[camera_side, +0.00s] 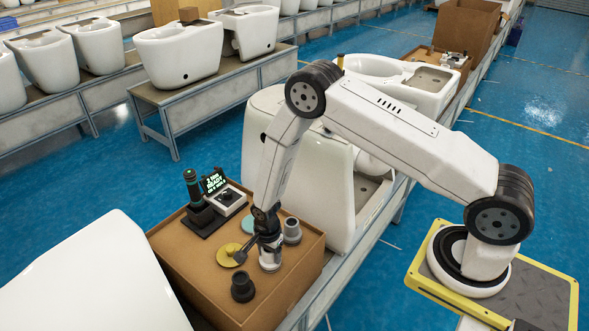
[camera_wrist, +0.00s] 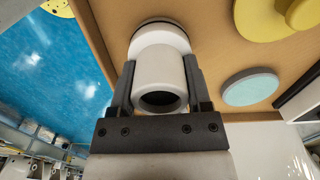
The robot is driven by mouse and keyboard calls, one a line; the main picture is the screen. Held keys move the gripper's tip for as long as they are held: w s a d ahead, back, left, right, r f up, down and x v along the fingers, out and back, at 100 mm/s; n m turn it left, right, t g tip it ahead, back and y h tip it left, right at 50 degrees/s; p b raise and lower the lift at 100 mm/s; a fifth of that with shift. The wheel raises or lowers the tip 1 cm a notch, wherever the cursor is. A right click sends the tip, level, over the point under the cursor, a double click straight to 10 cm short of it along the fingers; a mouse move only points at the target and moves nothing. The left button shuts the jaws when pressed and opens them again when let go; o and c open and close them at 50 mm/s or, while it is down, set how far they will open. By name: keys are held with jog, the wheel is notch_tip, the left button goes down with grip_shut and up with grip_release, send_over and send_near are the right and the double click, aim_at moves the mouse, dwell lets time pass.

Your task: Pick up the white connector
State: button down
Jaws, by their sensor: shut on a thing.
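The white connector (camera_wrist: 160,68) is a short white pipe piece with a wide flanged base and an open round end. In the wrist view it sits between the two dark fingers of my gripper (camera_wrist: 160,92), which are shut on it. In the side view the white connector (camera_side: 270,259) is upright on the brown cardboard-coloured box top (camera_side: 205,270), under my gripper (camera_side: 269,240). Its base appears to be at or very near the box top. My gripper hides its upper part in the side view.
A black connector (camera_side: 242,287) and a grey one (camera_side: 292,231) stand close by. A yellow disc (camera_side: 231,254) and a pale blue disc (camera_wrist: 250,87) lie on the box. A dark device with a green-lit display (camera_side: 214,182) stands behind. White toilets (camera_side: 365,200) are beside the box.

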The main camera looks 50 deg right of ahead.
jog(key=shift+r, duration=0.15)
jog(key=shift+r, duration=0.75)
jog(key=s+d+r, duration=0.1)
jog(key=s+r, duration=1)
jog(key=s, duration=0.3)
